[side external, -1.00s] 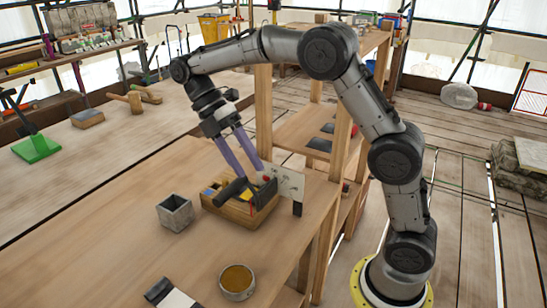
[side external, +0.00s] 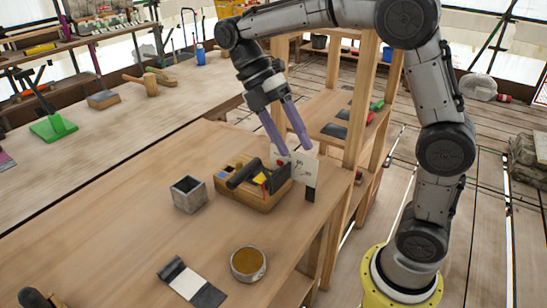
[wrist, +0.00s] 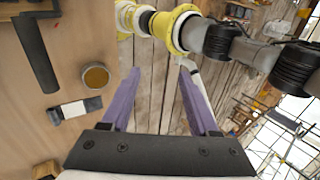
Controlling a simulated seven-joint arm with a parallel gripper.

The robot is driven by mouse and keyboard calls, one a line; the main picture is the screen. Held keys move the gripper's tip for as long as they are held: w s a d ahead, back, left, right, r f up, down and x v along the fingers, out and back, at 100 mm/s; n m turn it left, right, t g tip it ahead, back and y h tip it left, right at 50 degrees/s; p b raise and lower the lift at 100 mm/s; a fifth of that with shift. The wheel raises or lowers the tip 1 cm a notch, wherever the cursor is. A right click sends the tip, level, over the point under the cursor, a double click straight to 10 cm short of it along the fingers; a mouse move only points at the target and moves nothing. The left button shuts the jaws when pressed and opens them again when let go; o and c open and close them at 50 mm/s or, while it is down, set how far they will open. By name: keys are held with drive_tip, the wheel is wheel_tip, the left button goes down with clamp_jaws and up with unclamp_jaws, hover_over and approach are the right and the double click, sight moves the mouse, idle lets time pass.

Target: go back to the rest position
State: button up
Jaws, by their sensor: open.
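My gripper (side external: 296,150) is open, its two purple fingers pointing down near the white card at the back right edge of the wooden tool box. In the wrist view the fingers (wrist: 159,70) stand wide apart with nothing between them, over plank floor. The wooden box (side external: 262,201) sits on the workbench (side external: 130,215). A black, elongated object (side external: 243,174) lies across the box top, with yellow and red items beside it.
A grey square pot (side external: 188,196) stands left of the box. A round tin with amber contents (side external: 248,263) and a black-and-white strip (side external: 190,283) lie nearer the front. A white card with markings (side external: 296,168) stands behind the box. A wooden shelf post (side external: 361,105) rises right of my gripper.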

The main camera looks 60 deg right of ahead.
drive_tip(key=s+r+m+t, duration=0.3)
drive_tip(key=s+m+t, duration=0.15)
drive_tip(key=s, duration=0.55)
wheel_tip(320, 180, down, 6)
drive_tip(key=s+d+m+t, duration=0.1)
drive_tip(key=m+t, duration=0.7)
drive_tip(key=m, duration=0.5)
drive_tip(key=shift+s+d+f, duration=0.15)
drive_tip(key=shift+s, duration=0.05)
